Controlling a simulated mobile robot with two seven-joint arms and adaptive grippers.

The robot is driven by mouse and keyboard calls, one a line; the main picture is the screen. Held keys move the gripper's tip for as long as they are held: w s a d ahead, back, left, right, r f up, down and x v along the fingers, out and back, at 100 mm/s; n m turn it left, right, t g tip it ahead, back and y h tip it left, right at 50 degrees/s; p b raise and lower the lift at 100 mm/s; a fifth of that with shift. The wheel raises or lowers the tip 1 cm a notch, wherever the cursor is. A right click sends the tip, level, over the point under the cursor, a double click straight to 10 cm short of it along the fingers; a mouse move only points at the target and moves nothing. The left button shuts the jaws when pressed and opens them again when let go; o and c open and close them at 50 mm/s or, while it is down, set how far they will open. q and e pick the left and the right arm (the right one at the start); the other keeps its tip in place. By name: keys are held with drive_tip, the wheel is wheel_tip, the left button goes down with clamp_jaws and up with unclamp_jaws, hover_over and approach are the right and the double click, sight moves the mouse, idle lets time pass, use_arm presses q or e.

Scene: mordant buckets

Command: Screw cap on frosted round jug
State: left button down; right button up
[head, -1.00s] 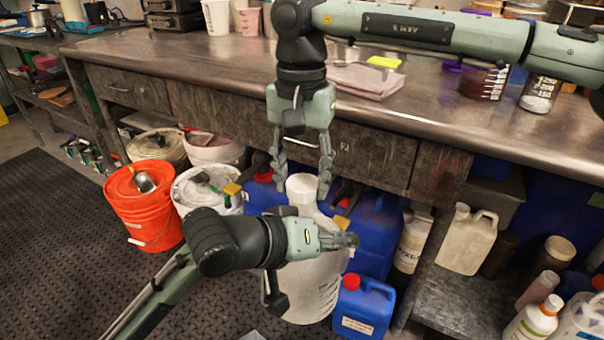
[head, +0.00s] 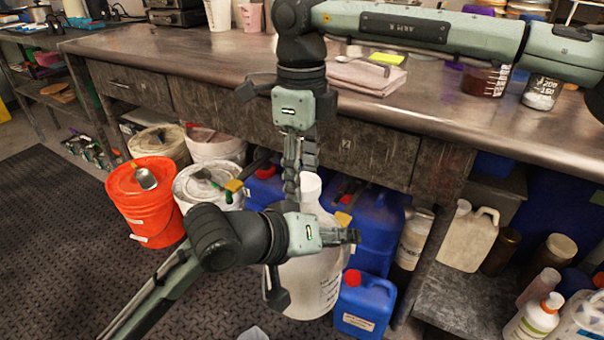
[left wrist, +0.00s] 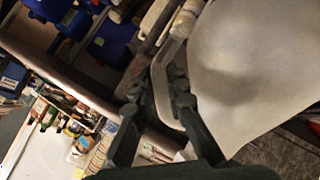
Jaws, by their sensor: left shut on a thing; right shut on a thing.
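The frosted round jug (head: 312,285) stands upright on the floor before the bench, with printed marks on its side. Its white cap (head: 311,187) sits at the top of the neck; whether its thread is engaged cannot be told. My right gripper (head: 295,190) comes down from above and is shut on the cap, one finger in front of it. My left gripper (head: 347,237) reaches across the jug's upper front and is shut on its handle. In the left wrist view, the left fingers (left wrist: 166,85) close around the pale handle (left wrist: 166,98) beside the jug's body (left wrist: 255,65).
Blue jerrycans (head: 378,225) stand behind and right of the jug, and a small blue jug with red cap (head: 364,305) stands close at its right. An orange bucket (head: 150,205) and white buckets stand left. The bench edge (head: 400,115) overhangs behind. Floor mat at left is clear.

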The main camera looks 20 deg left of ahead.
drive_tip(key=m, duration=0.5)
drive_tip(key=shift+w, duration=0.1)
drive_tip(key=m, duration=0.7)
drive_tip(key=shift+w+d+m, duration=0.1)
drive_tip(key=shift+d+m, duration=0.05)
drive_tip(key=shift+m, duration=0.25)
drive_tip(key=m, duration=0.5)
drive_tip(key=shift+d, duration=0.1)
drive_tip(key=m, duration=0.6)
drive_tip(key=shift+d, duration=0.1)
drive_tip(key=o, duration=0.8)
drive_tip(key=shift+o, duration=0.2)
wheel_tip(320, 180, up, 12)
drive_tip(key=shift+w, duration=0.1)
